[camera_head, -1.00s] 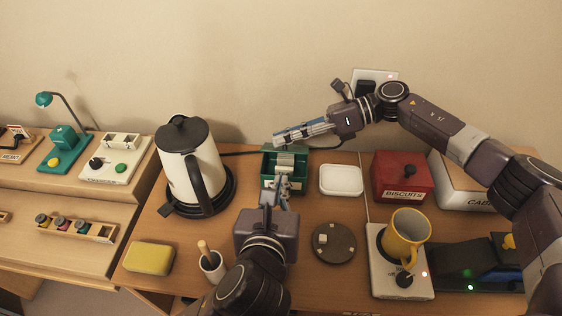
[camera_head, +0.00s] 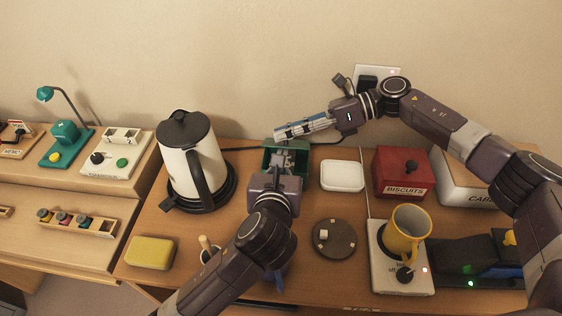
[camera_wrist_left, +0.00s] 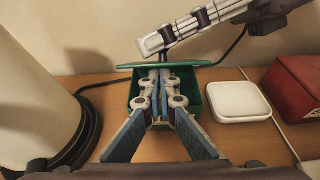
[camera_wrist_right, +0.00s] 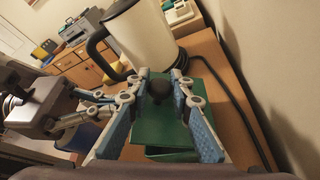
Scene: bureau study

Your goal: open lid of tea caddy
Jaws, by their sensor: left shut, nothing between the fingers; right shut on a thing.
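The green tea caddy (camera_head: 299,180) stands at the back of the desk, right of the kettle; its box shows below my fingers in the left wrist view (camera_wrist_left: 193,103). Its green lid (camera_wrist_right: 165,125) has a dark round knob (camera_wrist_right: 158,89). My right gripper (camera_wrist_right: 160,84) is shut on that knob. In the left wrist view the lid (camera_wrist_left: 190,63) appears nearly edge-on above the box's back, so the box looks open. My left gripper (camera_wrist_left: 161,76) is shut and empty, its fingers over the box opening just in front of the lid. They hide most of the inside.
A kettle (camera_head: 181,157) stands close on the left. A white dish (camera_head: 342,175) and red biscuits tin (camera_head: 390,178) are on the right. A dark round disc (camera_head: 334,238), yellow mug (camera_head: 405,235) and yellow sponge (camera_head: 150,252) are nearer the front.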

